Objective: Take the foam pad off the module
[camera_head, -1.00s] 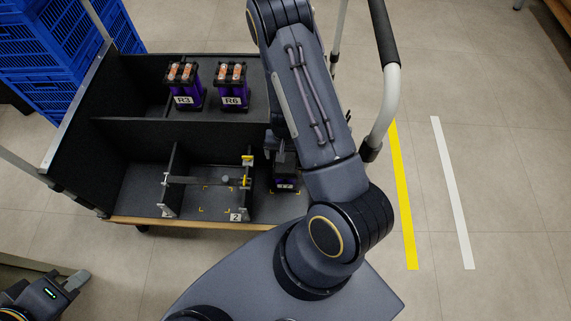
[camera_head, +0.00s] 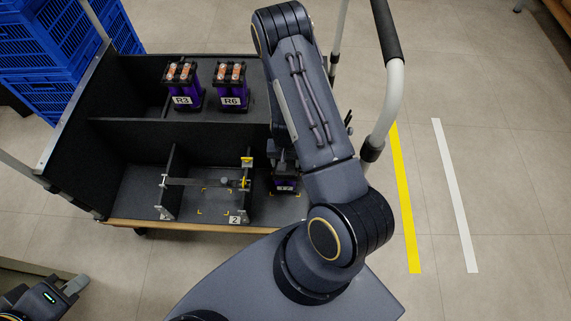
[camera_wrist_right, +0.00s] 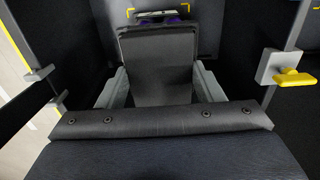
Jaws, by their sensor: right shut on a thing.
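A dark foam pad (camera_wrist_right: 155,65) fills the middle of the right wrist view, between the two grey fingers of my right gripper (camera_wrist_right: 156,88). The gripper is shut on it. A bit of purple module shows just beyond the pad's far edge. In the head view the purple module (camera_head: 285,183) stands in the cart's front right compartment, partly hidden by my right arm. The head view does not show clearly whether pad and module touch. My left gripper (camera_head: 75,286) is at the lower left, away from the cart; its finger gap is unclear.
Two purple modules, R3 (camera_head: 184,88) and R6 (camera_head: 231,88), stand in the cart's rear section. A grey bar (camera_head: 205,182) with yellow clips spans the divider walls left of my right gripper. The cart's handle (camera_head: 383,105) rises close to my right arm. Blue crates (camera_head: 45,45) stand at left.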

